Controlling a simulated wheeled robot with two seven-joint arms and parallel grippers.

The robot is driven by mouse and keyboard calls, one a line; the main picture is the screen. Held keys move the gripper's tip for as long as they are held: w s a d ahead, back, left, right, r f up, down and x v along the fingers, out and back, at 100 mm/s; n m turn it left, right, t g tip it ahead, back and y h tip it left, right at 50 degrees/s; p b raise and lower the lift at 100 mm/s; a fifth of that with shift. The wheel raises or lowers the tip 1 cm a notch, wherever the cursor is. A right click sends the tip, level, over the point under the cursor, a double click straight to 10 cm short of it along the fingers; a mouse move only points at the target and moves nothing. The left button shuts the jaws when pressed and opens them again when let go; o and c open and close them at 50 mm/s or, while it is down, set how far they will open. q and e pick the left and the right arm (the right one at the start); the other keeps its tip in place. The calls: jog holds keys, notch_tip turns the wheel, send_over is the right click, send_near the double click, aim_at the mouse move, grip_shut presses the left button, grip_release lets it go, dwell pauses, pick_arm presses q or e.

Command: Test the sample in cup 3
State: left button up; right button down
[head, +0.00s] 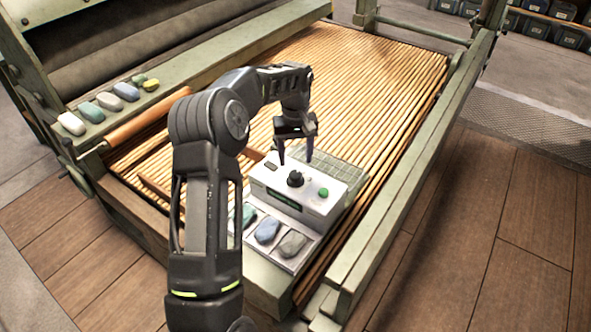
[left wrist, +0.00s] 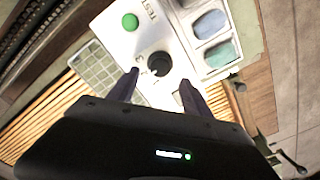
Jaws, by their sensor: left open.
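A white test box (head: 330,205) stands on the slatted bed, with a black knob (head: 295,179), a green button (head: 323,192) and a dark display on its front. The left wrist view shows the knob (left wrist: 159,64), the green button (left wrist: 130,21) and the word TEST. In front of the box is a row of three cups holding a teal sample (head: 246,216), a blue sample (head: 267,230) and a grey sample (head: 292,243). I cannot read any cup numbers. My left gripper (head: 295,158) is open just above the knob, its fingertips either side of it; contact is unclear. My right gripper is out of view.
A gridded tray (head: 335,167) lies behind the box. Several coloured lumps (head: 103,101) lie on the green ledge at left, near a wooden roller (head: 147,115). Green rails (head: 420,165) border the slatted bed (head: 370,90).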

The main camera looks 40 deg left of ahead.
aim_at(295, 174)
pick_arm(q)
notch_tip(295, 174, down, 6)
jog(key=shift+p, duration=0.4)
jog(key=shift+c, duration=0.5)
grip_shut()
